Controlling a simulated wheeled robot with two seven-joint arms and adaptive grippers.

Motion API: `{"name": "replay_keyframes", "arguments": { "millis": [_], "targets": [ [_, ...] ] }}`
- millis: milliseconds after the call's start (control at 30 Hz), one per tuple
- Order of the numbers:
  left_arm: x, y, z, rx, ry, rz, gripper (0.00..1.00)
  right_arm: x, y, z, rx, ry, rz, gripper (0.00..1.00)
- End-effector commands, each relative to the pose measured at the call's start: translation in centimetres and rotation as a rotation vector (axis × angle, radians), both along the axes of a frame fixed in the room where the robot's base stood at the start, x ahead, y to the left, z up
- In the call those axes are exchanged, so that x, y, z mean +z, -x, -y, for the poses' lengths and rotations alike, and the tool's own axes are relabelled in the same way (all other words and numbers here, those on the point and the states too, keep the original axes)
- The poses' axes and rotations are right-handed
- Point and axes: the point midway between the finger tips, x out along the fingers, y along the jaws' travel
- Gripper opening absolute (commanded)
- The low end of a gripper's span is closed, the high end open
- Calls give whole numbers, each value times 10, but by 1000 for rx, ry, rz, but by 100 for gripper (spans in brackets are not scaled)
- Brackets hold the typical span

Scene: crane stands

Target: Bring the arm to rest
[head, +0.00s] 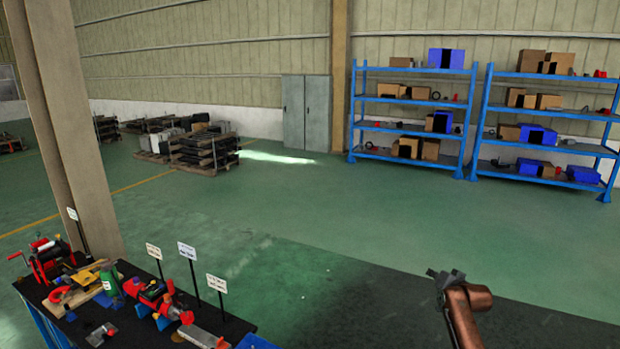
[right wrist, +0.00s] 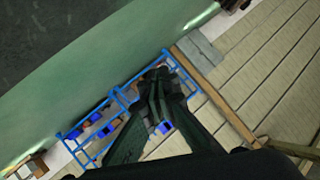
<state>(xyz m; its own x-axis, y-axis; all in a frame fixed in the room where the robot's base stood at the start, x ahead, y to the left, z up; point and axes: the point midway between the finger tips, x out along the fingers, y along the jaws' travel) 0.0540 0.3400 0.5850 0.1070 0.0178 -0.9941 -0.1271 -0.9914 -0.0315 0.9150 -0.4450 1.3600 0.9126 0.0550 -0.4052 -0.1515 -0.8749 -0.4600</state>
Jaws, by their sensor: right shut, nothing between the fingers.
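My right gripper (head: 440,277) shows at the lower right of the head view, at the end of my copper-coloured arm. It is raised in front of the open green floor and touches nothing. In the right wrist view the dark fingers (right wrist: 160,78) are together, with nothing between them. The blue shelves and the wall lie far behind them there. My left gripper is not in view.
A black-topped table (head: 130,330) with tools, red parts and sign cards stands at lower left, beside a pillar (head: 70,130). Blue shelves (head: 415,127) with boxes, a grey cabinet (head: 306,112) and pallet stacks (head: 205,150) are far back. The floor between is clear.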

Motion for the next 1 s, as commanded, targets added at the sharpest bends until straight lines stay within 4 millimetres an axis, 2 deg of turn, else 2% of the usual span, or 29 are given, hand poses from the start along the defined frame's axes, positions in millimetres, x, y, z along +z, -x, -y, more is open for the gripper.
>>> {"name": "replay_keyframes", "arguments": {
  "millis": [33,100,167,267,367,400,567,667,867,900,967,1000],
  "targets": [
    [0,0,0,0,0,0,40,24,-6,14,-7,133,83,0],
    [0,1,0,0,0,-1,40,60,-11,30,-14,327,194,0],
    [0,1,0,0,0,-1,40,89,-13,37,-18,484,277,0],
    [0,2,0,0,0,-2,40,135,-12,40,-21,732,401,0],
    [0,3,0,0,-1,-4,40,177,-6,33,-19,976,513,0],
    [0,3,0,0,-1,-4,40,153,-6,34,-7,979,484,0],
    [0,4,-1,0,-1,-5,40,77,-2,36,29,956,398,0],
    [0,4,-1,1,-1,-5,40,24,4,37,53,945,339,0],
    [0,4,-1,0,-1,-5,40,-110,36,39,113,914,187,0],
    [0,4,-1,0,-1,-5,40,-138,45,39,125,907,153,0],
    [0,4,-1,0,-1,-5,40,-180,60,39,145,896,106,0],
    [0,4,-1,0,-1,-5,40,-207,72,38,157,888,74,0]
  ]
}}
